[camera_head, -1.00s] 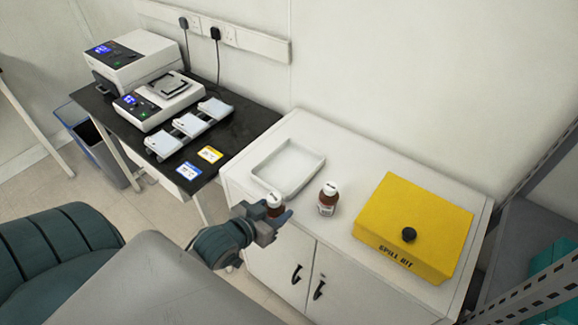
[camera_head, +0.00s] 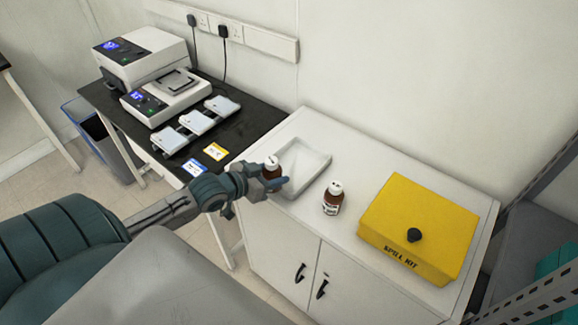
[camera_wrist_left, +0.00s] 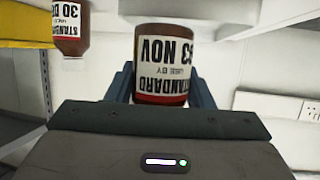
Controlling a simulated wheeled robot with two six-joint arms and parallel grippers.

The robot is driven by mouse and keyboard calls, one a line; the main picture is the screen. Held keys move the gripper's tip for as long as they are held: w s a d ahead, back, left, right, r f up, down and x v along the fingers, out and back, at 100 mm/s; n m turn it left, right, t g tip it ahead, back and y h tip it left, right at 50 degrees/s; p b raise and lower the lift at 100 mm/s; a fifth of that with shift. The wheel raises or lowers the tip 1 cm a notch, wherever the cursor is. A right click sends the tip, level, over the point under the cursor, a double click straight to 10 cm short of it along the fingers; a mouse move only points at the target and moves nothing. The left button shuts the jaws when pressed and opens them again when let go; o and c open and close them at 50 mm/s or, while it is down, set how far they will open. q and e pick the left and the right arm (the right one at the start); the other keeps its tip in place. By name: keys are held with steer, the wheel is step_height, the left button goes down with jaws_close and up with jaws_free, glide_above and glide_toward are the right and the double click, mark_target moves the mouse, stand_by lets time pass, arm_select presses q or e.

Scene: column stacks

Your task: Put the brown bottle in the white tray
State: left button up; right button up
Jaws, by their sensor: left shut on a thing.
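A brown bottle with a white cap (camera_head: 271,167) is held in my left gripper (camera_head: 275,183), which is shut on it at the left part of the white tray (camera_head: 317,168). In the left wrist view the held bottle (camera_wrist_left: 163,60) stands between the fingers, its label reading "STANDARD" and "NOV". Whether its base touches the tray floor cannot be told. A second brown bottle (camera_head: 333,199) stands upright on the cabinet top, right of the tray; it also shows at the upper left of the left wrist view (camera_wrist_left: 70,28). My right gripper is not in view.
A yellow spill kit box (camera_head: 420,225) with a black knob sits on the right of the white cabinet. A black table (camera_head: 240,128) with lab devices and several small white pads adjoins on the left. The tray's right part looks empty.

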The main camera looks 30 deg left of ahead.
arm_select(q)
steer(key=w, duration=0.6)
steer(key=w+a+p, duration=0.1)
steer(key=w, duration=0.2)
steer(key=shift+f, duration=0.3)
step_height(320, 180, down, 3)
steer(key=shift+r+p, duration=0.15)
steer(key=shift+p, duration=0.25)
steer(key=shift+s+f, duration=0.1)
steer(key=shift+f, duration=0.35)
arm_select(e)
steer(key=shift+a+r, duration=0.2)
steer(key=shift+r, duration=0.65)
arm_select(q)
steer(key=shift+f, duration=0.15)
steer(key=o, duration=1.1)
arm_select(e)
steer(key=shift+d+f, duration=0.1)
